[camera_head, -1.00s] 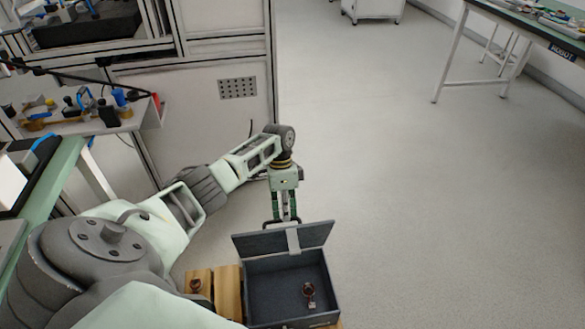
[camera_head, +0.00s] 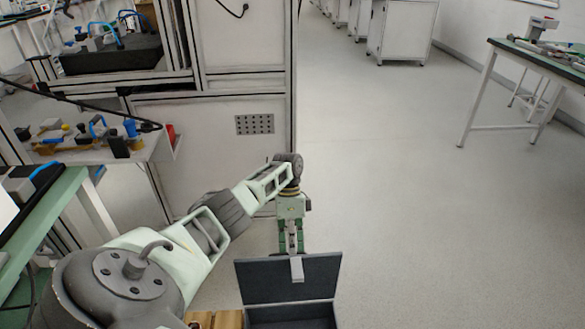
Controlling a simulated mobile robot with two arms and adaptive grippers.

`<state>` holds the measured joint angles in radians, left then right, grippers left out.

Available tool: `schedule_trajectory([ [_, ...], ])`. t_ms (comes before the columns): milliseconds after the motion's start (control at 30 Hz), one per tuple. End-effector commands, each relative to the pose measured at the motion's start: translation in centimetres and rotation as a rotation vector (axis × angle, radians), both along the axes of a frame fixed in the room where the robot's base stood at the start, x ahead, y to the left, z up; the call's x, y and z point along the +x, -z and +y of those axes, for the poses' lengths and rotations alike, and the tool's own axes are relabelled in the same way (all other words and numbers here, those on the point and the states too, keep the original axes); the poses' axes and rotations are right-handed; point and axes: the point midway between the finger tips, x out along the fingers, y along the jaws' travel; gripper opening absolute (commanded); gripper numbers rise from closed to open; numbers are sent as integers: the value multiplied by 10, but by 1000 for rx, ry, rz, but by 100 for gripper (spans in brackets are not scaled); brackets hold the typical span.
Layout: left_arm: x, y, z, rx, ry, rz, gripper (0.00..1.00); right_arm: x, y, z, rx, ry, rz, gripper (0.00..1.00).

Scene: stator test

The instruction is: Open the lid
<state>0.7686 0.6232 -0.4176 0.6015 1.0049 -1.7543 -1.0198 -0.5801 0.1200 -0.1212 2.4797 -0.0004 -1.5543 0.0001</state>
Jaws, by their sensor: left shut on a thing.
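A dark grey box (camera_head: 290,311) is at the bottom edge of the view, mostly cut off. Its lid (camera_head: 262,280) stands raised at the far side, its inner face toward me, with a light grey strip (camera_head: 297,270) at the middle of its upper edge. My left gripper (camera_head: 291,248) points down at the lid's upper edge, from behind it. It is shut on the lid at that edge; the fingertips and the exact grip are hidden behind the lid. My right gripper is not in view.
Wooden blocks (camera_head: 214,320) sit left of the box. A shelf with tools (camera_head: 150,150) and a green-edged bench (camera_head: 62,205) stand at the left, near my left arm. Open floor (camera_head: 400,220) lies to the right; a table (camera_head: 540,62) stands at the far right.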

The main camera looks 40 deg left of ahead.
Motion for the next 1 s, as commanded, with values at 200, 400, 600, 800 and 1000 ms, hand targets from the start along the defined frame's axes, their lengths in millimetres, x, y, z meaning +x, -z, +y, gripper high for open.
schedule_trajectory([
  [200,-8,19,-9,-7,1,20,9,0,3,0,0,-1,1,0],
  [400,-8,16,-8,-5,1,17,26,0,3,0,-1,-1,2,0],
  [600,-6,13,-7,-5,1,14,28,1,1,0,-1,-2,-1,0],
  [800,-3,5,-4,-5,1,11,28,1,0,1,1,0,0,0],
  [1000,8,-26,8,-4,-1,7,28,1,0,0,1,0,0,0],
])
